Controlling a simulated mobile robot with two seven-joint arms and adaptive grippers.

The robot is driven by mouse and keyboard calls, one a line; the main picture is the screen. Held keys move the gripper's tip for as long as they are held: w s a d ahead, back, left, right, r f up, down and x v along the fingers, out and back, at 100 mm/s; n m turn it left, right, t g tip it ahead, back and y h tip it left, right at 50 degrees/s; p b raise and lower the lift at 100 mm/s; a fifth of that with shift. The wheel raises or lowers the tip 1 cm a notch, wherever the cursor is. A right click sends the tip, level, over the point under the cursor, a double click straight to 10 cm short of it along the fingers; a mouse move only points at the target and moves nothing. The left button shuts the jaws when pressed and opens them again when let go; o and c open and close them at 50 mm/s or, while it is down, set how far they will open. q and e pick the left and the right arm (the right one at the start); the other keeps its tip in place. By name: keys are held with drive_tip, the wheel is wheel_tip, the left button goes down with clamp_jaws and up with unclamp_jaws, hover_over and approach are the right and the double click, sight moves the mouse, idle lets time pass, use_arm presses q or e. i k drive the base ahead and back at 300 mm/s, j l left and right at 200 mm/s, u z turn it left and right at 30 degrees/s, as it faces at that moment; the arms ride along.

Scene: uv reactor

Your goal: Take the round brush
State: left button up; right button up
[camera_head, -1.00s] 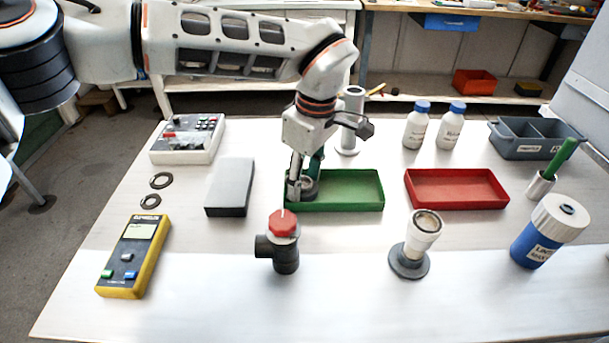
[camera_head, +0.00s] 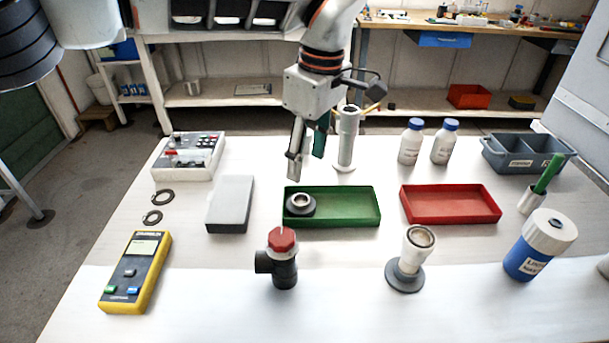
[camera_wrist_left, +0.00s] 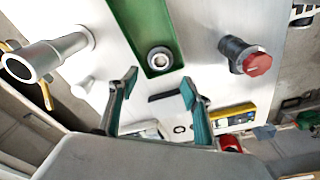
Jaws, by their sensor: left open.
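A green handle (camera_head: 548,173) stands upright, leaning slightly, in a small whitish cup (camera_head: 531,201) at the right of the table. It may be the round brush; no bristles show, and its lower end is hidden in the cup. My left gripper (camera_head: 307,160) is open and empty above the back left of the green tray (camera_head: 345,218), far to the left of the green handle. In the left wrist view its two teal-padded fingers (camera_wrist_left: 160,85) are spread apart with nothing between them. My right gripper is not in view.
A dark ring-shaped part (camera_head: 300,204) lies in the green tray. A grey cylinder (camera_head: 347,140) stands close behind my left gripper. The red tray (camera_head: 450,205), two white bottles (camera_head: 411,143), grey bin (camera_head: 527,153) and blue jar (camera_head: 540,245) surround the table's right side.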

sight(557, 161)
drive_tip(key=k, duration=1)
